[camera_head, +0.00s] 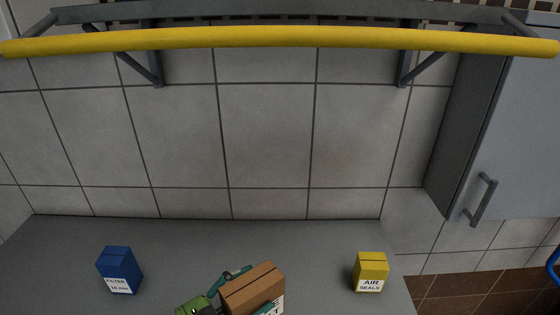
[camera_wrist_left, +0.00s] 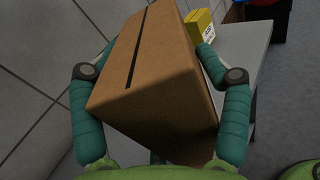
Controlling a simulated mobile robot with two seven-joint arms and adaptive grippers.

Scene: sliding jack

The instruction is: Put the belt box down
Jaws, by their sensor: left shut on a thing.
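The belt box is a brown cardboard box (camera_head: 252,286) with a dark slit along its top and a partly hidden white label. It is at the bottom middle of the head view, over the grey counter (camera_head: 200,243). My left gripper (camera_head: 236,290) is shut on it, a finger on each side. In the left wrist view the box (camera_wrist_left: 155,75) fills the space between the fingers of the gripper (camera_wrist_left: 145,60) and looks tilted. I cannot tell whether its underside touches the counter. My right gripper is not in view.
A blue filter box (camera_head: 118,270) stands on the counter to the left. A yellow air seals box (camera_head: 370,272) stands to the right. A yellow rail (camera_head: 280,38) runs across above, and a grey cabinet (camera_head: 520,130) hangs at the right. Bare counter lies between the boxes.

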